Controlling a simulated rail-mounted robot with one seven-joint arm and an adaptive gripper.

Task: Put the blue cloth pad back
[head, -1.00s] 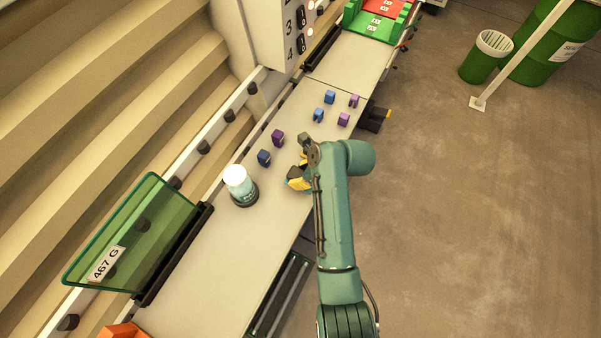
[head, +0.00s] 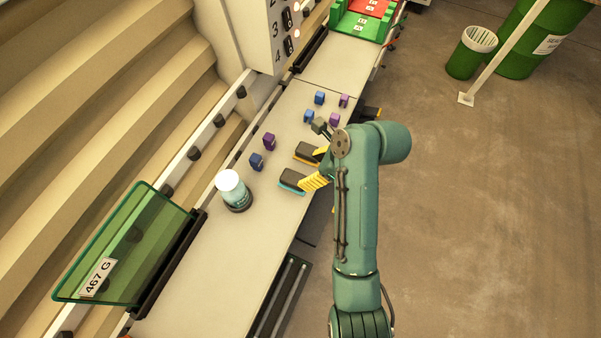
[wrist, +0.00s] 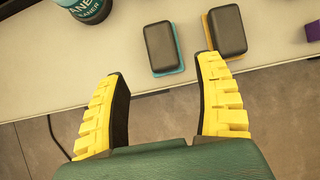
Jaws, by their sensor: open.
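The blue cloth pad (head: 292,181), a dark block with a blue layer under it, lies flat on the bench near its right edge. In the wrist view the blue pad (wrist: 163,47) lies ahead of the space between my fingers. A similar dark pad with a yellow layer (head: 306,153) lies beside it; it also shows in the wrist view (wrist: 228,30), close to the right fingertip. My gripper (head: 315,168) has its yellow fingers spread at the bench edge. In the wrist view the open gripper (wrist: 164,70) has nothing between its fingers.
A cleaner bottle with a white top (head: 233,188) stands left of the pads. Small blue and purple blocks (head: 256,162) stand in several places on the bench (head: 205,268). A green clear panel (head: 125,250) is at the lower left. Floor lies beyond the bench's right edge.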

